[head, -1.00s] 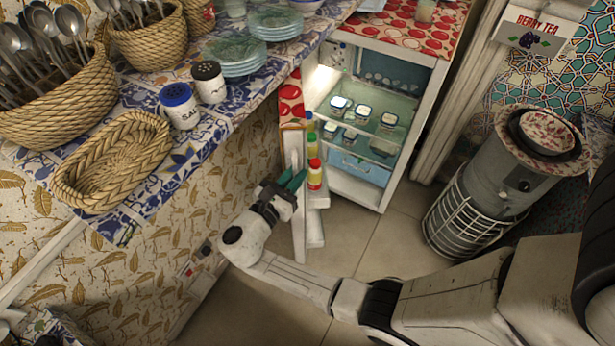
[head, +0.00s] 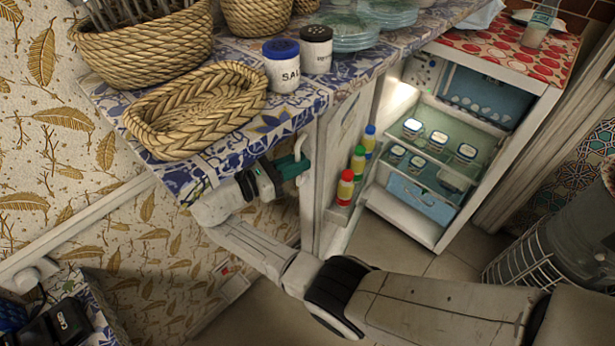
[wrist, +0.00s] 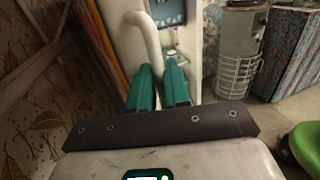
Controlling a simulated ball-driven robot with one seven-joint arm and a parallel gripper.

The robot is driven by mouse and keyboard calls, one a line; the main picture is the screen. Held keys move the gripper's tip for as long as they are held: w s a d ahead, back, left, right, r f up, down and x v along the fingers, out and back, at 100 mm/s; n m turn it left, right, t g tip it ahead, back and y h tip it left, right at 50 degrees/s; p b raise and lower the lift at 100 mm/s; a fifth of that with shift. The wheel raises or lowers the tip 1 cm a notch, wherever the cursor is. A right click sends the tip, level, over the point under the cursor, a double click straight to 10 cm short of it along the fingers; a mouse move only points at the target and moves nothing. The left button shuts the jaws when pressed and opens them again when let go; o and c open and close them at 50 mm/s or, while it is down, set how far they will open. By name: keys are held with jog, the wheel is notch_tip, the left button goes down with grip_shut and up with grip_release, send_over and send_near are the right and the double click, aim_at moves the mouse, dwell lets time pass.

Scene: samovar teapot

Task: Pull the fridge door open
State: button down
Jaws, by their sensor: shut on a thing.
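The fridge (head: 510,85) stands at the back right, lit inside, with its interior showing. Its door (head: 318,185) stands swung wide open to the left, edge toward me, beside the tiled counter. My gripper (head: 292,172) has teal fingers and is shut on the white door handle (head: 302,148), just under the counter edge. In the wrist view the curved handle (wrist: 150,42) runs down between the two teal fingers (wrist: 158,88). The counter hides part of the door top.
Several bottles (head: 346,187) stand on the door's inner shelf. Small jars (head: 438,139) sit on a fridge shelf. The counter (head: 270,125) holds a woven basket (head: 195,112) and shakers close above my gripper. A caged metal cylinder (head: 575,240) stands at right. Floor shows before the fridge.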

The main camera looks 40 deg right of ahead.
jog(key=shift+w+g+b, duration=0.4)
jog(key=shift+w+b, duration=0.2)
jog(key=shift+w, duration=0.45)
jog(key=c, duration=1.3)
grip_release()
jog(key=shift+d+m, duration=0.15)
jog(key=shift+m, duration=0.15)
jog(key=shift+b+v, duration=1.35)
jog(key=shift+v, duration=4.3)
jog(key=shift+s+r, duration=0.1)
